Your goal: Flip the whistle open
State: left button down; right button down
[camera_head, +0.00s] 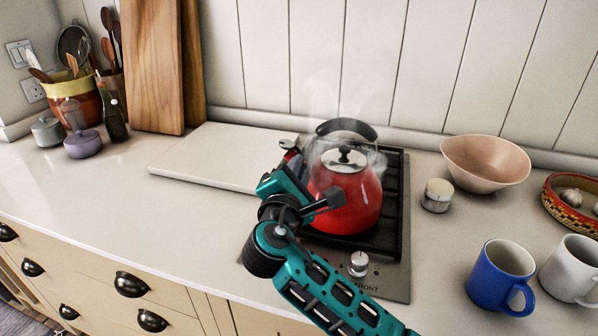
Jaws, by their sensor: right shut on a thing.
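A red kettle (345,197) with a silver lid, a black lid knob and a dark raised handle (346,128) stands on the hob. Steam rises around it. Its spout side points left, and my right gripper (291,166) is there, coming in from the lower right. The gripper is shut at the spout, on the whistle. The gripper hides most of the spout and whistle, so I cannot tell how far the whistle is tipped. My left gripper is out of view.
The black hob (393,215) has a front knob (358,264). A white board (215,157) lies to the left. To the right are a small jar (437,195), a pink bowl (486,163), a blue mug (501,277) and a white mug (571,270). The left front counter is clear.

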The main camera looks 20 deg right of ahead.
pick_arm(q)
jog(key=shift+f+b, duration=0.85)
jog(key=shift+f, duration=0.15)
pick_arm(e)
jog(key=shift+w+a+f+m, duration=0.1)
jog(key=shift+a+f+m, duration=0.05)
jog(key=shift+m, duration=0.75)
jog(key=shift+a+f+m, duration=0.15)
jog(key=shift+m, duration=0.75)
jog(key=c, duration=1.4)
grip_release()
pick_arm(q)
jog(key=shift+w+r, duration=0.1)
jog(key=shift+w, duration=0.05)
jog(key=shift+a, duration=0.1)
